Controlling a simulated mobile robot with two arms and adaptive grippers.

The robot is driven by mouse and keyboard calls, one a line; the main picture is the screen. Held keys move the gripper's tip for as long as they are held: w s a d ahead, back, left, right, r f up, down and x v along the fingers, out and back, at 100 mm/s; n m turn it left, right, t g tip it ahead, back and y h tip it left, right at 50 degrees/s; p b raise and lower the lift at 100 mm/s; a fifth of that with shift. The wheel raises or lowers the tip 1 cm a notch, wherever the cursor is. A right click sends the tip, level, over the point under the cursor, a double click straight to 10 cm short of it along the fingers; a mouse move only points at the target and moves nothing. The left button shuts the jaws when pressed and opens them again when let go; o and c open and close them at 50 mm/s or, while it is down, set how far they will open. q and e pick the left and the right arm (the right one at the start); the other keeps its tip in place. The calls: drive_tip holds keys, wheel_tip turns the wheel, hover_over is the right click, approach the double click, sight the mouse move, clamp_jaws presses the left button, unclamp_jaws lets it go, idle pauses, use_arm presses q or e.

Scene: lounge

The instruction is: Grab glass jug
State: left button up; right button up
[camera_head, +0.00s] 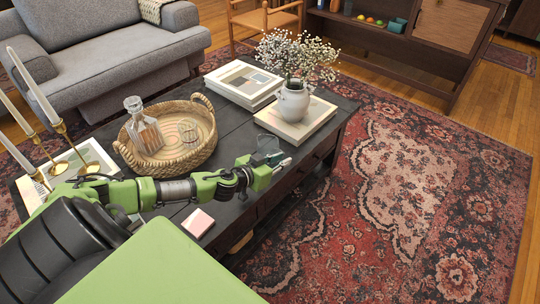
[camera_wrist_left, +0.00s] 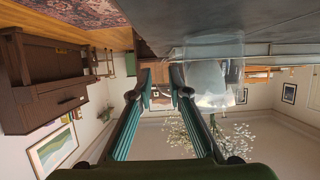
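A clear glass jug (camera_head: 268,145) stands on the dark table near its right front edge, partly hidden behind my left gripper. My left gripper (camera_head: 284,161) is close beside the jug, low over the table edge. In the left wrist view, which is upside down, the jug (camera_wrist_left: 222,75) is to the right of the fingers, partly behind the right finger. The two fingers (camera_wrist_left: 160,78) are apart with nothing between them. Whether the gripper touches the jug, I cannot tell. My right gripper is not in view.
On the table, a wicker basket (camera_head: 205,150) holds a decanter (camera_head: 145,130) and a tumbler (camera_head: 188,133). A white vase of flowers (camera_head: 292,103) stands on a book behind the jug. Candlesticks (camera_head: 60,130) stand at left. A pink block (camera_head: 198,223) lies in front. Rug floor lies open at right.

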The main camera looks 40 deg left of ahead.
use_arm(q)
drive_tip(key=shift+x, duration=1.1)
clamp_jaws()
drive_tip(key=shift+r, duration=0.1)
drive_tip(key=shift+r, duration=0.15)
